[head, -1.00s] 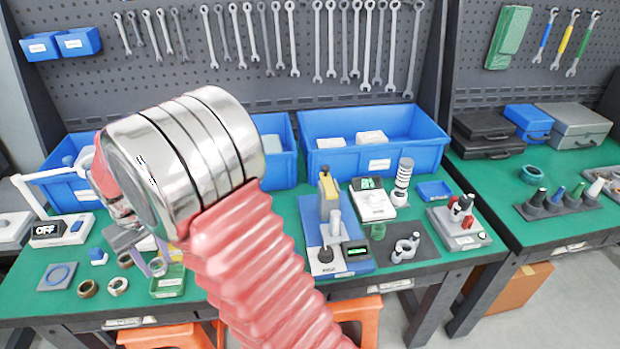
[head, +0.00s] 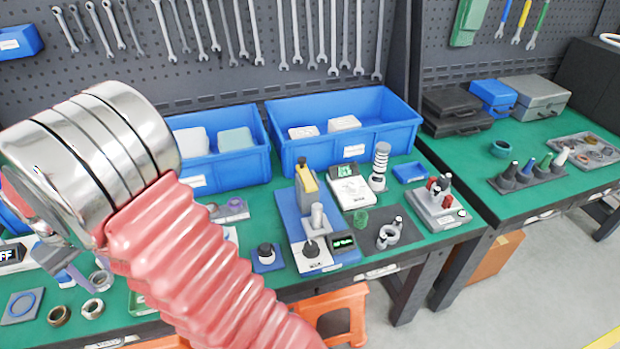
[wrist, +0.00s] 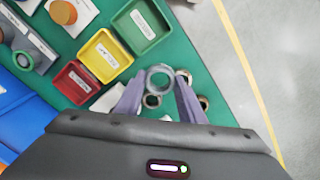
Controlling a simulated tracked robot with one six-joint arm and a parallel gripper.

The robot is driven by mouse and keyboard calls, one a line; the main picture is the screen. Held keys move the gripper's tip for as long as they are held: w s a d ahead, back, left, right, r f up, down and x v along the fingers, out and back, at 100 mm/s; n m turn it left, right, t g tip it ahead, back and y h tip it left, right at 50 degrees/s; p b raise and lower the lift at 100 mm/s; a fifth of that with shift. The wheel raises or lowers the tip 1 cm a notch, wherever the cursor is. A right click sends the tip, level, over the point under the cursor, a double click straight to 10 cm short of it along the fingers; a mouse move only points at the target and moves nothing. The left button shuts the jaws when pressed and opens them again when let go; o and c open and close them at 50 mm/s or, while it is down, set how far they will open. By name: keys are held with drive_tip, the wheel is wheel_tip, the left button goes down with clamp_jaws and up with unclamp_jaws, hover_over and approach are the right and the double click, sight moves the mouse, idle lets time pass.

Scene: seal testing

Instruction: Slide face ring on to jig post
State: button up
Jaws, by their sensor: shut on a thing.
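My gripper (wrist: 158,86) has purple fingers and is shut on a pale grey ring, the face ring (wrist: 160,78), in the wrist view. The ring also shows in the head view (head: 101,279) at lower left, partly hidden by my arm. It seems to be held just above the bench, near other rings. I cannot tell for sure which upright is the jig post. A blue stand with a light grey post (head: 317,216) is at the middle of the bench, well right of my gripper. A small black-topped post on a blue base (head: 266,252) stands to its left.
Two loose rings (head: 92,308) lie on the green bench below my gripper. Red, yellow and green trays (wrist: 101,54) show in the wrist view. Blue bins (head: 345,118) line the back. A dark mat with a grey fixture (head: 388,234) is at right.

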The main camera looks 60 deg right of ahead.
drive_tip(key=s+d+r+m, duration=0.1)
drive_tip(key=s+d, duration=0.1)
drive_tip(key=d, duration=0.5)
drive_tip(key=s+d+r, duration=0.1)
drive_tip(key=s+d, duration=0.1)
drive_tip(key=d, duration=0.5)
wheel_tip(320, 180, up, 7)
drive_tip(key=m, duration=0.4)
hover_over(318, 206)
drive_tip(key=shift+w, duration=0.1)
drive_tip(key=shift+f, duration=0.15)
drive_tip(key=shift+f, duration=2.1)
drive_tip(key=shift+f, duration=0.75)
